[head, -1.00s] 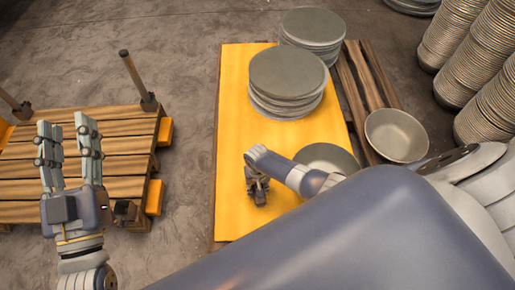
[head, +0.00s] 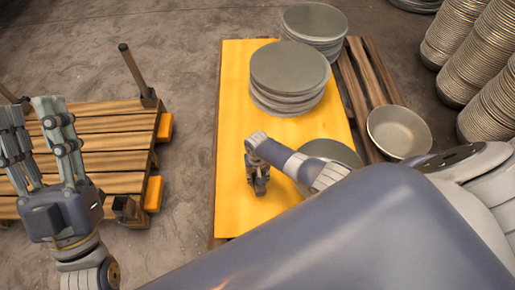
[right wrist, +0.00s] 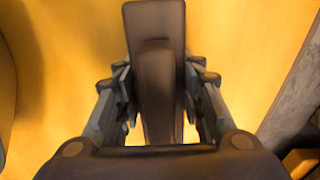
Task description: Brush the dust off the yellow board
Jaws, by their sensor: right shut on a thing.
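The yellow board (head: 235,110) lies on a wooden pallet in the middle of the head view. It also fills most of the right wrist view (right wrist: 70,70). My right gripper (head: 258,182) points down over the board's front half. In the right wrist view, my right gripper (right wrist: 158,110) is shut on a dark brown block-like brush (right wrist: 155,20). Its bristles are hidden, and I cannot tell whether it touches the board. No dust can be made out clearly. My left gripper (head: 35,132) is open and empty, over the left pallet.
A grey bowl (head: 332,150) is partly hidden behind my right arm; another bowl (head: 398,132) sits right of the board. Tall plate stacks (head: 455,45) fill the right. A low pallet (head: 110,150) with posts is left.

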